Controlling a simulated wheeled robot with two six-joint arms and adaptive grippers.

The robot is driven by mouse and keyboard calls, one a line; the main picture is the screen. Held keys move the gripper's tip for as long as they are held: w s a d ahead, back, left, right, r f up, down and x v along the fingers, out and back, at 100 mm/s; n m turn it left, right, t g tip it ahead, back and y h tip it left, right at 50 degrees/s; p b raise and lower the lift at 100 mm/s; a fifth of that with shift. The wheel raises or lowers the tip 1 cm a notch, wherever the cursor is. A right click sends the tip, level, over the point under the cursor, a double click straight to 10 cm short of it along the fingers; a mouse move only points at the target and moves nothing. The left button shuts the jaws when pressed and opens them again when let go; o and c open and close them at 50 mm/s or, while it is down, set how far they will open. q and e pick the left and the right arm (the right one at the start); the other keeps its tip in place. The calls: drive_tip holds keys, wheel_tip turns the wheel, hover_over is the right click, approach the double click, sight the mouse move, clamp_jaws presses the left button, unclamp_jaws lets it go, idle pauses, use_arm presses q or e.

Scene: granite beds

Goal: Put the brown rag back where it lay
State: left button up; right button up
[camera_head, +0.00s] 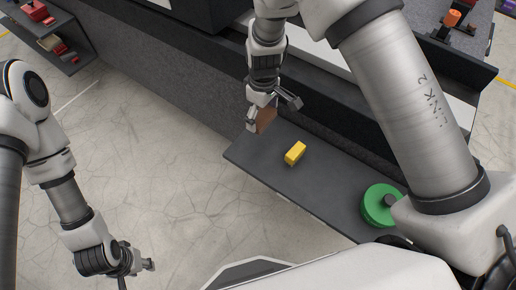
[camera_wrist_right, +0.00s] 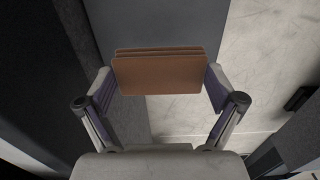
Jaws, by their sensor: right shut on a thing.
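The brown rag (camera_head: 265,120) looks like a folded, layered piece, held between the fingers of my right gripper (camera_head: 273,114). In the right wrist view the rag (camera_wrist_right: 160,74) spans the gap between both fingers of the right gripper (camera_wrist_right: 160,90), its layered edge toward the top. In the head view it hangs at the far left end of a dark grey shelf (camera_head: 262,170); I cannot tell whether it touches the shelf. My left gripper (camera_head: 138,273) is low at the left over the floor, its fingers apart and empty.
A yellow block (camera_head: 295,153) lies on the shelf, right of the rag. A green round object (camera_head: 378,207) with a dark knob sits farther right, partly behind my arm. A dark speckled bed wall (camera_head: 170,80) rises behind. Shelf surface around the yellow block is bare.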

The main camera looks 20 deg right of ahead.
sight(262, 141)
wheel_tip(262, 141, down, 10)
drive_tip(key=shift+r, duration=0.1)
drive_tip(key=o, duration=0.8)
drive_tip(key=shift+c, duration=0.2)
wheel_tip(262, 141, up, 12)
drive_tip(key=shift+r, duration=0.1)
